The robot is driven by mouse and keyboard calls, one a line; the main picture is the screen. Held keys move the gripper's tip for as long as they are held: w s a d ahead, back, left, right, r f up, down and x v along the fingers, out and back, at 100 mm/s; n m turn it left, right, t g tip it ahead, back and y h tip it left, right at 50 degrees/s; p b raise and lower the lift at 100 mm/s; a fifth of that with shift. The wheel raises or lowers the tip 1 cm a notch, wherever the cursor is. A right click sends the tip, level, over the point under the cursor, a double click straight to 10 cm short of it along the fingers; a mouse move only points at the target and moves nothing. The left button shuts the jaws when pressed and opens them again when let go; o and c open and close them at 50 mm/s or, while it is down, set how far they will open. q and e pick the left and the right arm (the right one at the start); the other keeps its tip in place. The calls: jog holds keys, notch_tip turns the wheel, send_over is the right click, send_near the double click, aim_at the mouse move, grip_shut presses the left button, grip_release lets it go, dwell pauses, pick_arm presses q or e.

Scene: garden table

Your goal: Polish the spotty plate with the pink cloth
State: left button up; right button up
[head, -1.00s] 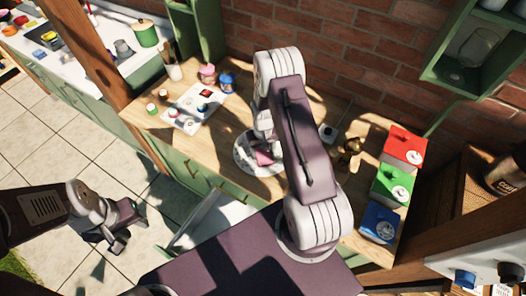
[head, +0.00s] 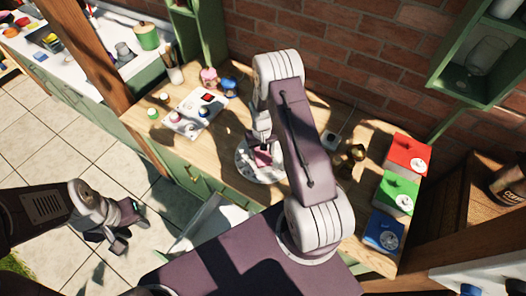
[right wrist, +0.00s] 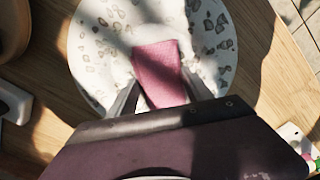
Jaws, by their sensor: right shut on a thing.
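The spotty plate (head: 246,172) lies on the wooden counter, partly hidden behind my right arm in the head view. In the right wrist view the white plate (right wrist: 108,32) shows many grey-brown spots. The pink cloth (right wrist: 160,68) is between the fingers of my right gripper (right wrist: 163,90), over the plate; I cannot tell whether it touches the surface. The cloth also shows in the head view (head: 261,157). My left gripper (head: 123,236) hangs over the tiled floor, away from the counter, and looks open and empty.
Red (head: 407,153), green (head: 397,192) and blue (head: 384,232) boxes stand at the counter's right end. A white tray (head: 181,125) with small jars lies left of the plate. A brass-coloured object (head: 350,158) stands right of my arm. An open drawer (head: 213,222) juts out in front.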

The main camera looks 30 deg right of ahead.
jog(key=shift+s+a+r, duration=0.1)
jog(key=shift+a+r, duration=0.1)
jog(key=shift+a, duration=0.05)
notch_tip(320, 180, up, 4)
jog(key=shift+d+f+p, duration=0.1)
jog(key=shift+f+p, duration=0.05)
jog(key=shift+p, duration=0.7)
jog(key=shift+d+r+p, duration=0.1)
jog(key=shift+r+p, duration=0.35)
jog(key=shift+r, duration=0.05)
jog(key=shift+r+p, duration=0.55)
jog(key=shift+r, duration=0.2)
jog(key=shift+r+p, duration=1.1)
jog(key=shift+r, duration=0.3)
